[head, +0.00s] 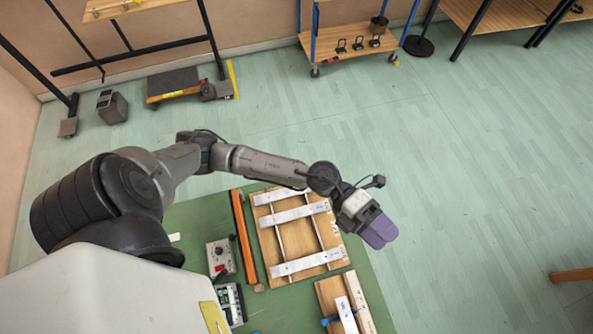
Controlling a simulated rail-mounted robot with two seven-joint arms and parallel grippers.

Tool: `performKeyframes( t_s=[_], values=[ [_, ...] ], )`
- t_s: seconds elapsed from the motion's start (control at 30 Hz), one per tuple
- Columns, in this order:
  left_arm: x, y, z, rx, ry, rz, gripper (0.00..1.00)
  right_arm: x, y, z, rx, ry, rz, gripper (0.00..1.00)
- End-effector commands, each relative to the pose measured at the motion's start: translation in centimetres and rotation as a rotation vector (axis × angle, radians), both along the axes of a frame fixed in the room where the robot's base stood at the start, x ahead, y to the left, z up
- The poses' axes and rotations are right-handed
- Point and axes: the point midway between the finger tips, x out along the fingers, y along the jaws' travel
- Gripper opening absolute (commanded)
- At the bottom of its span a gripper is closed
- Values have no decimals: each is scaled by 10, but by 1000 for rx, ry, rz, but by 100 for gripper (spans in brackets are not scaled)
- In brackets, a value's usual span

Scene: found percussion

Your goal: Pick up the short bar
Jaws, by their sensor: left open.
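A wooden frame (263,238) lies on the green table and carries three pale metal bars: a top bar (276,196), a middle bar (293,216) and a bottom bar (307,263). The top bar looks shortest, but my left arm passes close over it and may hide part. Another pale bar (346,315) lies on a wooden piece at the lower edge, cut off by the picture. I cannot tell for sure which is the short bar. My left gripper (379,232), with purple fingers, is open and empty, right of the frame and above the table's right edge. My right gripper is out of view.
On the green table (201,213), an orange-brown bar (243,238) and a grey box with a dark knob (221,256) lie left of the frame. The floor to the right is mostly clear.

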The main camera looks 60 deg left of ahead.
Motion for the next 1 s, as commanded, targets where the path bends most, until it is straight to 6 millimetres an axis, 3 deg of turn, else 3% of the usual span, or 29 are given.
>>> performKeyframes(
  t_s=[0.03, 0.1, 0.2, 0.33, 0.5, 0.6, 0.8, 1.0],
  values=[
    [-3, 9, -45, 141, -36, -101, 68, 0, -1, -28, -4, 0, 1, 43],
    [-9, 28, -89, 341, -60, -234, 68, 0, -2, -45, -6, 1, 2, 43],
    [-12, 71, -146, 631, -51, -391, 68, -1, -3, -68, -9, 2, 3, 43],
    [-9, 143, -197, 980, 17, -524, 68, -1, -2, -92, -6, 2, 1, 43],
    [-4, 227, -225, 1325, 149, -608, 68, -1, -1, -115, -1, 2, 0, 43],
    [-4, 262, -228, 1458, 219, -628, 68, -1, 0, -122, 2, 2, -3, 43],
    [-6, 296, -232, 1583, 299, -643, 68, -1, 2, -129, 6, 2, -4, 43],
    [-19, 302, -261, 1598, 311, -647, 68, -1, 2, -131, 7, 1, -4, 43]
  ],
)
